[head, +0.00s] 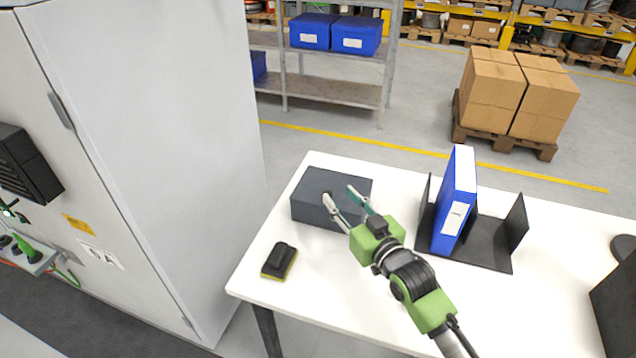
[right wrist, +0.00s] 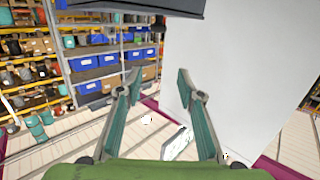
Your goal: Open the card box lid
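The card box (head: 312,209) is a dark grey box on the left part of the white table. Its top looks closed. My right gripper (head: 341,196) reaches in from the lower right, its fingers apart and empty, over the right part of the box top. I cannot tell whether a fingertip touches it. In the right wrist view the open fingers (right wrist: 157,82) show with nothing between them. A dark edge (right wrist: 130,7) crosses the top of that view; it may be the box. My left gripper is not in view.
A blue binder (head: 457,200) stands in a black holder (head: 490,252) right of the box. A black and yellow eraser-like block (head: 279,260) lies in front of the box. A tall grey cabinet (head: 150,130) stands at the left. The white table (head: 330,290) is clear at its front.

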